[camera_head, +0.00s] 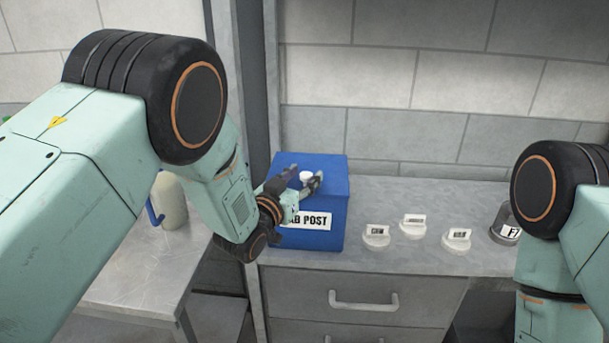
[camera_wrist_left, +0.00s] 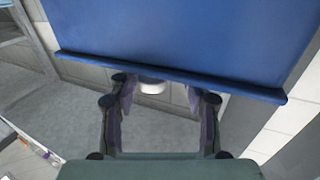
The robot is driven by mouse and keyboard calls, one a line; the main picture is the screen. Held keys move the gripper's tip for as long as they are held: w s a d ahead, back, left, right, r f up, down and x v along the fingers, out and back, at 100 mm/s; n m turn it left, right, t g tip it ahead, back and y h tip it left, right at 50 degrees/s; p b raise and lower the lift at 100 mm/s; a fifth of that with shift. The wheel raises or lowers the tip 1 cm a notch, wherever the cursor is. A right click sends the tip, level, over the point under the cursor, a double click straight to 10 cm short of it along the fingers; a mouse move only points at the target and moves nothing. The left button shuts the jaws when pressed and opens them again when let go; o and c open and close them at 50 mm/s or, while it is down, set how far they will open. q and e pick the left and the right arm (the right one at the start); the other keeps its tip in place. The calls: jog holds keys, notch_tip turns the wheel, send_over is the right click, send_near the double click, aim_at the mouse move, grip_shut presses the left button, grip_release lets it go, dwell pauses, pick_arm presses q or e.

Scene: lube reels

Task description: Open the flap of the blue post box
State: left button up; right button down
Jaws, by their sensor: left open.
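The blue post box (camera_head: 333,180) stands on the grey counter, with a white label reading "POST" on its front, partly covered by my gripper. A white knob (camera_head: 306,176) shows near its upper front, between my left gripper's fingers. My left gripper (camera_head: 304,182) is open at the box, one finger on each side of the knob. In the left wrist view the open fingers (camera_wrist_left: 163,92) flank the white knob (camera_wrist_left: 152,87), just below the lipped edge of a blue panel (camera_wrist_left: 180,40). Whether they touch it I cannot tell. The flap's outline is hidden. My right gripper is out of view.
Several round white pieces with upright labelled tabs (camera_head: 412,226) sit right of the box. A dark-rimmed piece (camera_head: 505,226) lies farther right, near my right arm. A drawer with a handle (camera_head: 363,300) is below. A grey post (camera_head: 256,120) stands left of the box.

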pick_arm(q)
jog(key=shift+d+r, duration=0.25)
jog(key=shift+d, duration=0.45)
jog(key=shift+w+a+f, duration=0.1)
jog(key=shift+a, duration=0.3)
jog(key=shift+c, duration=0.2)
jog(key=shift+w+a+f, duration=0.1)
jog(key=shift+a, duration=0.05)
jog(key=shift+c, duration=1.5)
jog(key=shift+d, duration=0.45)
jog(key=c, duration=0.4)
jog(key=shift+a, duration=0.15)
grip_shut()
